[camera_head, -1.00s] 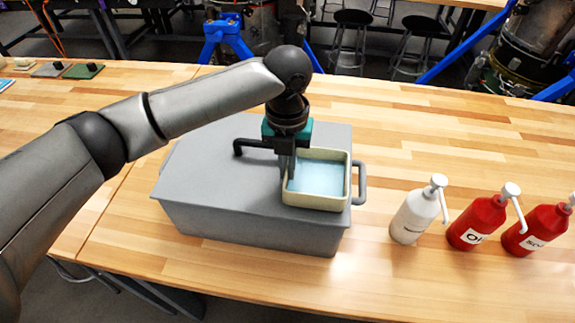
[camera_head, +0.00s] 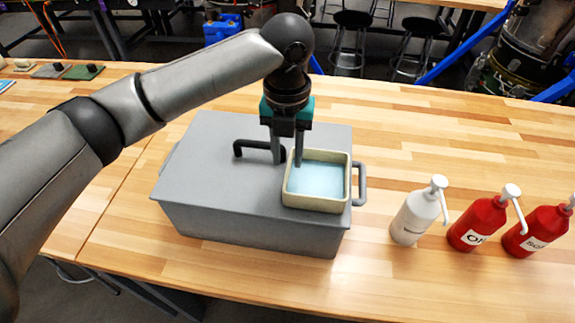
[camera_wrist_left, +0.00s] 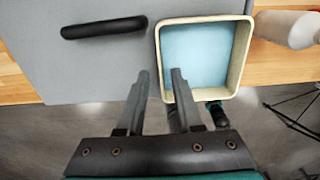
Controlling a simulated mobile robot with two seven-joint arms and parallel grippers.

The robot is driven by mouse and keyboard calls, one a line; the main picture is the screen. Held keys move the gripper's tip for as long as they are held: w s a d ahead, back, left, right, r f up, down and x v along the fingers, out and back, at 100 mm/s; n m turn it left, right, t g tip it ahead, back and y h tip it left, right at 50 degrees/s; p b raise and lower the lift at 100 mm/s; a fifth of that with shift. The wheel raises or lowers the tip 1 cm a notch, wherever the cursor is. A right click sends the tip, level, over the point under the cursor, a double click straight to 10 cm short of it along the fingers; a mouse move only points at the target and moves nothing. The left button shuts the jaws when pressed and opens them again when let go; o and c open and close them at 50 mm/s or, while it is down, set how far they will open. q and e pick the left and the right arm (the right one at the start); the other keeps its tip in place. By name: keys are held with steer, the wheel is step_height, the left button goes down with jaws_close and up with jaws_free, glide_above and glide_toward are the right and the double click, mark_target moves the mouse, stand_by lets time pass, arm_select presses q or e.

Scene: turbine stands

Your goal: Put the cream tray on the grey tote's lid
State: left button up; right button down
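The cream tray (camera_head: 318,205), with a light blue inside, sits on the right end of the grey tote's lid (camera_head: 215,170). It looks level, and its right side is close to the lid's right edge. My left gripper (camera_head: 287,160) is over the tray's left wall, its fingers apart. The lid's dark handle (camera_wrist_left: 103,28) is left of the tray. My right gripper is not in view.
A white pump bottle (camera_head: 413,217) and two red pump bottles (camera_head: 477,222) stand on the wooden table right of the tote. The table (camera_head: 440,130) behind them is clear. Small flat items (camera_head: 83,72) lie at the far left.

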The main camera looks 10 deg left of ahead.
arm_select(q)
step_height(320, 180, up, 8)
steer(key=shift+f, duration=0.1)
stand_by(0.5)
